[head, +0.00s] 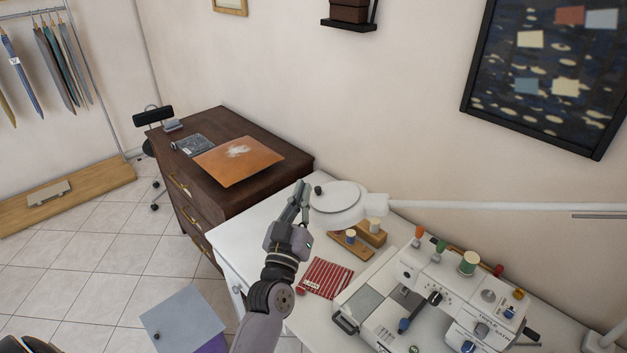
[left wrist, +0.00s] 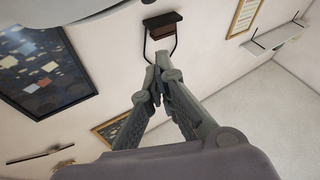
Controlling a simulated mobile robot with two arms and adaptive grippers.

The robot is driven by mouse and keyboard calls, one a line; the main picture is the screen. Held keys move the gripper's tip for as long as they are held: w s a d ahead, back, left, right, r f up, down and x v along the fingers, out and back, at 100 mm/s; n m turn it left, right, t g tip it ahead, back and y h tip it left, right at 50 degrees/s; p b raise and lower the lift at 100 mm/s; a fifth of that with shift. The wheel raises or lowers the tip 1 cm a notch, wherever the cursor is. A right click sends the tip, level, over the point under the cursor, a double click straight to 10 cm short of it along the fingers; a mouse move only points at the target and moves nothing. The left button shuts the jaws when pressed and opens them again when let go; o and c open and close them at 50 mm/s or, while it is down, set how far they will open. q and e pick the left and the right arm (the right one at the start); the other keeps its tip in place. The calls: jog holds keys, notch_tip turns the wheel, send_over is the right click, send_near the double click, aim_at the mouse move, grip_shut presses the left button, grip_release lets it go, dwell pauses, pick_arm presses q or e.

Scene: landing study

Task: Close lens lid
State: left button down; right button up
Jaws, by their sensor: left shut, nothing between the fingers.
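The magnifier lamp (head: 350,218) has a round white head above the white table, on a long pale arm running right. Its round lens lid (head: 336,196) looks like a flat white disc lying over the head, with a dark knob (head: 318,190) on its left edge. I cannot tell whether it is fully seated. My left gripper (head: 302,187) points upward just left of the knob, seemingly apart from it. In the left wrist view its fingers (left wrist: 158,75) meet, shut and empty. My right gripper is in neither view.
A sewing machine (head: 460,300), a striped red cloth (head: 325,278) and a wooden spool block (head: 350,243) are on the table (head: 250,238). A dark dresser (head: 195,205) with an orange sheet (head: 238,161) stands behind left. A wall shelf (head: 348,26) hangs above.

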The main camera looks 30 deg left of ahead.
aim_at(313, 201)
pick_arm(q)
jog(key=p+x, duration=0.2)
jog(key=x, duration=0.4)
jog(key=shift+r, duration=0.2)
jog(key=f, duration=0.3)
jog(key=shift+d, duration=0.25)
jog(key=shift+d+f, duration=0.15)
jog(key=shift+f, duration=0.5)
